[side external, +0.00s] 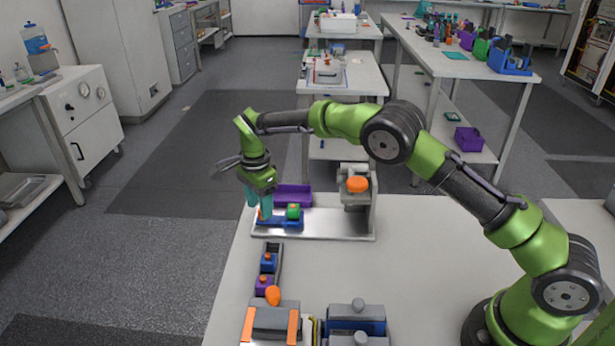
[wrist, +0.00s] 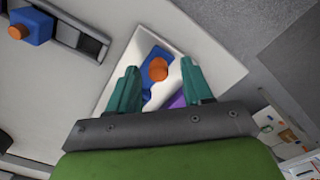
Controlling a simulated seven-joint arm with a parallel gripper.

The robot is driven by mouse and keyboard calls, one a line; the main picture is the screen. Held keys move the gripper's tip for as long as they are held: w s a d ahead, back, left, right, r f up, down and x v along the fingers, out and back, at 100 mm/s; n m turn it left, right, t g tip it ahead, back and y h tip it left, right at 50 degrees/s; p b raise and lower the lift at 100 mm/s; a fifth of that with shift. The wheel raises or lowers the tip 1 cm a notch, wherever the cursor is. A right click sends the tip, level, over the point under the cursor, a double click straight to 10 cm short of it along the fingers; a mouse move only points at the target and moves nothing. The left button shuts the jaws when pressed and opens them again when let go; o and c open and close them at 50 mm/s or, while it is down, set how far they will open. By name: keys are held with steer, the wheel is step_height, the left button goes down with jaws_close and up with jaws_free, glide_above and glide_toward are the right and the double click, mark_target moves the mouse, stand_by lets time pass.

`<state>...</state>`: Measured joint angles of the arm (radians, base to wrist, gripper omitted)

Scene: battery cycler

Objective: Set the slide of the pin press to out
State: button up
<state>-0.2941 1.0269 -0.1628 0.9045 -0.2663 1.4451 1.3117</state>
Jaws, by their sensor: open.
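The pin press stands near the table's far edge on a bright metal base plate (side external: 330,228). Its grey upright head (side external: 357,198) carries an orange knob (side external: 357,185) at the plate's right end. The blue slide (side external: 284,223) lies on the plate's left part, left of the head, with a green round piece (side external: 293,211) on it. My gripper (side external: 258,211) is open above the slide's left end. Contact cannot be told.
A purple bin (side external: 293,194) sits just behind the slide. Grey-topped units (side external: 357,318) stand at the front. The table's right middle is clear.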

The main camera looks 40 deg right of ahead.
step_height(320, 180, up, 15)
stand_by(0.3)
steer(key=shift+r, duration=0.1)
steer(key=s+d+r+n+t+y, duration=0.15)
steer(key=s+d+r+n, duration=0.25)
steer(key=s+d+n, duration=0.5)
steer(key=s+r+n+t, duration=0.1)
steer(key=s+n+t, duration=0.4)
steer(key=s, duration=1.9)
steer(key=shift+d+t, duration=0.25)
steer(key=shift+t, duration=0.1)
